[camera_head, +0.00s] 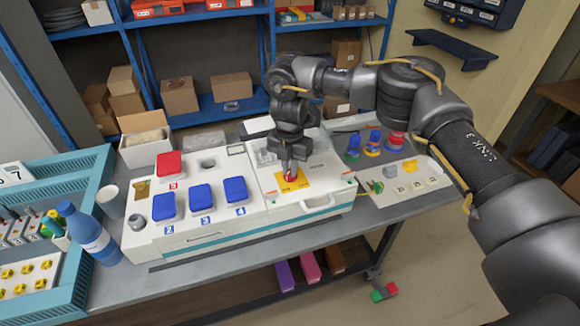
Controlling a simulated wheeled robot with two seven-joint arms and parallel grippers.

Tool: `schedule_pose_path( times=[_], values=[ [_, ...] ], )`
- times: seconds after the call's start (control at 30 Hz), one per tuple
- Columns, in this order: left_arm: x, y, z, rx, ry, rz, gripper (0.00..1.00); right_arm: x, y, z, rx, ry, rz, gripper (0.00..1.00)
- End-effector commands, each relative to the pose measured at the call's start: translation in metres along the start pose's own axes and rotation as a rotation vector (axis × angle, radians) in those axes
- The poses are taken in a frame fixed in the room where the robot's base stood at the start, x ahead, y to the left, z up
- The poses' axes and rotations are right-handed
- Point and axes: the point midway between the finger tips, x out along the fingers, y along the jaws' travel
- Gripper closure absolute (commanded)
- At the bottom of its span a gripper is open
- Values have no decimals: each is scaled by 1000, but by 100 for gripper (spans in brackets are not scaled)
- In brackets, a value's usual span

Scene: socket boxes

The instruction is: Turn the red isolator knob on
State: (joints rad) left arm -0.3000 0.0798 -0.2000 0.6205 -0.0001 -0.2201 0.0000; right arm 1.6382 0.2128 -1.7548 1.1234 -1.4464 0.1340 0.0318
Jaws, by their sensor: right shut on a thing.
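The red isolator knob (291,177) sits on a yellow plate (301,184) on the white box (270,202) at the middle of the bench. My right gripper (290,168) points down over the yellow plate and is shut on the red knob. The fingers hide much of the knob, so I cannot tell which way it is turned. My left gripper is not in view.
Left of it, a white panel has blue covers (201,197) and a red cover (170,165). A blue bottle (90,233) and a cup (111,201) stand farther left. Blue and red sockets (374,141) are at the right. Shelves (208,105) stand behind.

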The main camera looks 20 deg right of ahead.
Motion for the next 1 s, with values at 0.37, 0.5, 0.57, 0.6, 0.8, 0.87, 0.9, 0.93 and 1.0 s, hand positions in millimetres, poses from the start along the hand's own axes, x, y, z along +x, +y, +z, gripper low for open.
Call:
schedule_pose_path(
  times=[0.37,0.5,0.57,0.6,0.8,0.87,0.9,0.93,1.0],
  values=[
    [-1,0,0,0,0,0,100,-1,1,2,51,-5,3,100],
    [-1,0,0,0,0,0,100,-1,1,2,51,-5,3,100],
    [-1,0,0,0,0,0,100,-1,1,2,51,-5,3,100],
    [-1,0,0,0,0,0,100,-1,1,2,51,-5,3,100],
    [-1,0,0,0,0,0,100,-1,0,2,49,-4,2,67],
    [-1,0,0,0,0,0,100,-1,0,1,49,-3,2,66],
    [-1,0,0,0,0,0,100,-1,0,1,48,-3,2,66],
    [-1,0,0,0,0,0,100,0,0,1,48,-3,1,66],
    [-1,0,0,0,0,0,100,0,0,1,47,-2,1,66]
  ],
)
